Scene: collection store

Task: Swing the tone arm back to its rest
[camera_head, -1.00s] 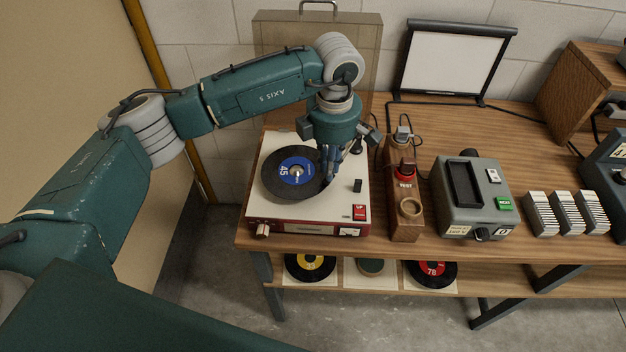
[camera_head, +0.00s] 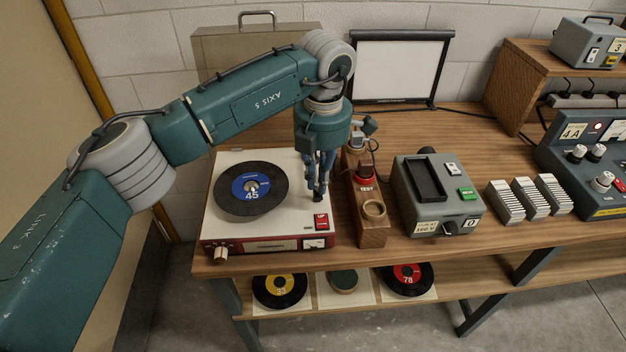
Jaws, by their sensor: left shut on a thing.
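The record player (camera_head: 285,226) has a cream top and a red front and stands at the table's left end. A black record with a blue "45" label (camera_head: 251,187) lies on its platter. My left gripper (camera_head: 317,192) points down over the right part of the deck, clear of the record's right edge. Its fingers are shut on a thin part that I take to be the tone arm, mostly hidden by them. The arm's rest cannot be made out behind the gripper. My right gripper is out of view.
A red switch (camera_head: 321,221) sits at the deck's front right. Close to the right stand a wooden block with a red "TEST" piece (camera_head: 371,232) and a grey device (camera_head: 438,205). A case (camera_head: 215,50) and a white screen (camera_head: 400,68) stand behind. More records lie on the shelf below.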

